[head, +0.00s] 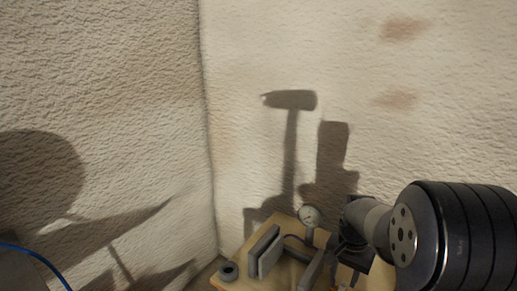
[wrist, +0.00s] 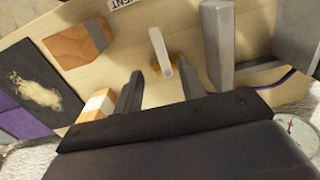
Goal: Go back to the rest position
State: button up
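My gripper (wrist: 160,66) shows in the wrist view with its two grey fingers apart and nothing held between them. It points at a pale wooden board (wrist: 110,60). A small whitish upright piece (wrist: 159,48) with a golden patch at its foot stands beyond the fingertips, in line with the gap. In the head view my dark arm fills the lower right, and the fingers cannot be made out there.
The wrist view also shows a brown block (wrist: 78,44), a stained dark sheet (wrist: 38,92) and a grey bar (wrist: 217,45). Rough walls meet behind.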

notch_tip(320, 180, down, 9)
jog(key=shift+r+b, duration=0.1)
jog(key=shift+b, duration=1.1)
jog(key=shift+d+r+n, duration=0.15)
jog(key=shift+n, duration=0.25)
jog(key=shift+s+d+r+n, duration=0.1)
jog(key=shift+s+d+n, duration=0.15)
jog(key=shift+n, duration=0.45)
